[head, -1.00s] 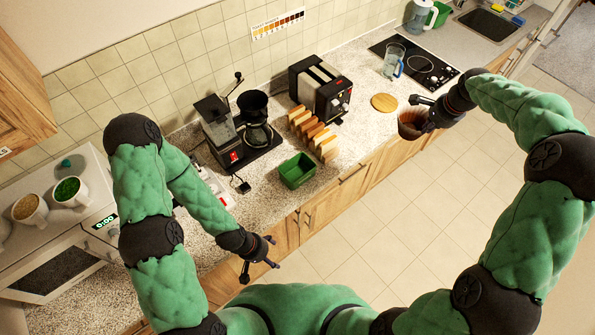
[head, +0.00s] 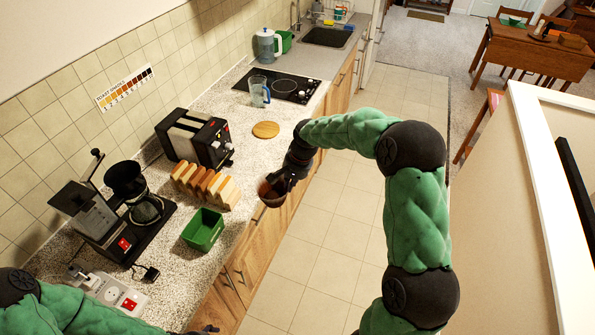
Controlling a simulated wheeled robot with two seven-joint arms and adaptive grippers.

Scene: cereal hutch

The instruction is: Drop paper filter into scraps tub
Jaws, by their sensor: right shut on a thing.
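My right gripper (head: 283,182) is shut on the brown paper filter (head: 270,194), a cup shape with dark contents. It holds the filter just off the counter's front edge, over the floor side. A small open green tub (head: 203,230) stands on the counter, left of and nearer than the filter, and looks empty. Another green container (head: 284,42) stands far back by the sink; I cannot tell from any label which is the scraps tub. Only a dark bit of my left gripper (head: 207,330) shows at the bottom edge, and its fingers are mostly cut off.
A toast rack (head: 206,186) with several slices stands behind the green tub, before a black toaster (head: 195,138). A coffee maker (head: 122,215) is at left. A round wooden board (head: 266,130), glass jug (head: 259,92) and hob (head: 283,86) lie farther along. The floor is clear.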

